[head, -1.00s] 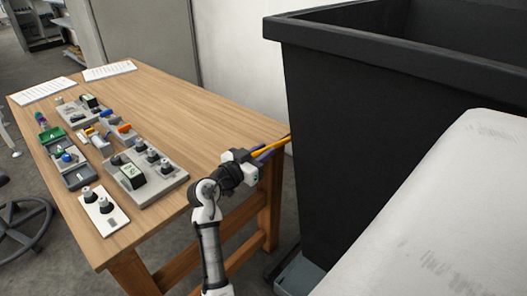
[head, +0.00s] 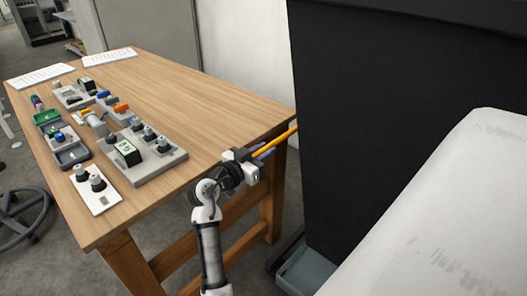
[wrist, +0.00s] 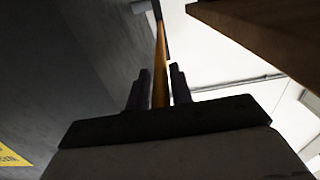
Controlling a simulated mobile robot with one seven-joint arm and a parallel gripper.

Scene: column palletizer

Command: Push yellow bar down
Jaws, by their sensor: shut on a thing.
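The yellow bar (head: 279,140) is a thin slanted rod beyond the table's right corner, with its far end against the near left side of the black bin. In the wrist view the bar (wrist: 160,65) runs away from me between both fingers. My gripper (head: 263,153) is shut on the bar, just off the table's front right edge. In the wrist view my gripper (wrist: 158,92) hides the bar's near end. The bar's far end meets a dark piece with a light grey part beside it.
A tall black bin (head: 385,110) stands close on the right, with a grey base (head: 305,270) at floor level. The wooden table (head: 190,95) is at the left, carrying control boxes (head: 145,155). The table's right half is bare. A stool stands at the far left.

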